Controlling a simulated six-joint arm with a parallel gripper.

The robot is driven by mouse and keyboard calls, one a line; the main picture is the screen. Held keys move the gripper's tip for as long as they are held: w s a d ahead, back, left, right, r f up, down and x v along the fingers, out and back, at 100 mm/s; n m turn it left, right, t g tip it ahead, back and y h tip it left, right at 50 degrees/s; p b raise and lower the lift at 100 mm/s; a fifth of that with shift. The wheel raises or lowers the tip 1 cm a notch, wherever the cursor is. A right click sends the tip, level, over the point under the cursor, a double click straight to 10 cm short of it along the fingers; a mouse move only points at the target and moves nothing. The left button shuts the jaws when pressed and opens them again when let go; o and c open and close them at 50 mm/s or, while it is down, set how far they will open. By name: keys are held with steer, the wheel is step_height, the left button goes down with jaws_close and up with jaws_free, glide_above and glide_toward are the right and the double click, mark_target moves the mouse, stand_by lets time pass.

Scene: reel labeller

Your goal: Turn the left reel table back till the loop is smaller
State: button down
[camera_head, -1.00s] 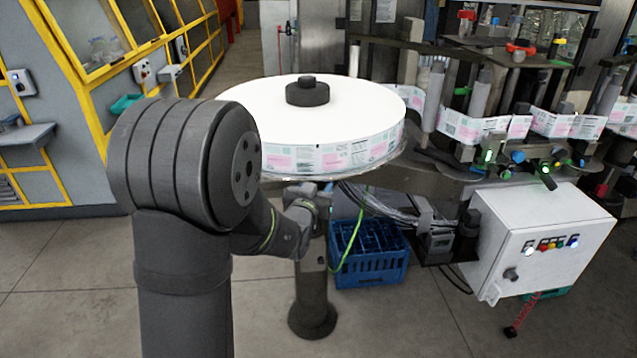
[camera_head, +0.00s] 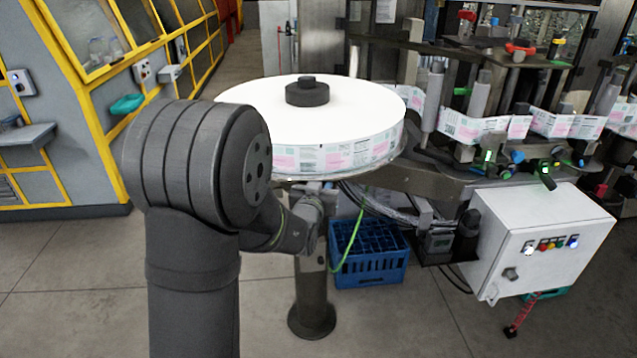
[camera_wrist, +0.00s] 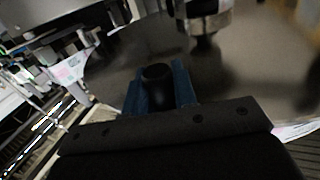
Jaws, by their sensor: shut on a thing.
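The left reel table (camera_head: 352,173) carries a big white label reel (camera_head: 345,108) with a black hub (camera_head: 307,92) on top. Printed label web shows on the reel's side and runs behind the post at its right (camera_head: 416,99); the loop's size is hard to judge. My arm reaches under the table's near edge, and the fingers are hidden there in the head view. In the wrist view my gripper's blue fingers (camera_wrist: 160,88) are shut on a black knob (camera_wrist: 157,73), against what looks like the table's grey underside (camera_wrist: 115,68).
A metal hub with a dark post (camera_wrist: 205,18) is beyond the knob. A blue crate (camera_head: 370,262) stands on the floor behind the table's leg (camera_head: 312,295). A green cable (camera_head: 349,245) and a white control box (camera_head: 545,245) are to the right.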

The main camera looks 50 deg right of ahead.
mark_target(343, 178)
steer(key=shift+s+d+r+n+t+y, duration=0.1)
steer(key=shift+s+d+n+t+y, duration=0.25)
steer(key=shift+s+d+t, duration=0.35)
steer(key=shift+s+d+n+t+y, duration=0.25)
steer(key=shift+s+d+n+t, duration=0.15)
steer(key=shift+d, duration=0.45)
steer(key=shift+s+d+r+n+t+y, duration=0.1)
steer(key=shift+s+d+n+t+y, duration=0.2)
steer(key=shift+s+d+n+t, duration=0.3)
steer(key=shift+d, duration=0.15)
steer(key=c, duration=1.2)
jaws_free()
steer(key=shift+f, duration=0.15)
steer(key=shift+o, duration=0.2)
steer(key=shift+s+m, duration=0.1)
steer(key=shift+m, duration=0.15)
steer(key=v, duration=1.7)
steer(key=shift+a, duration=0.3)
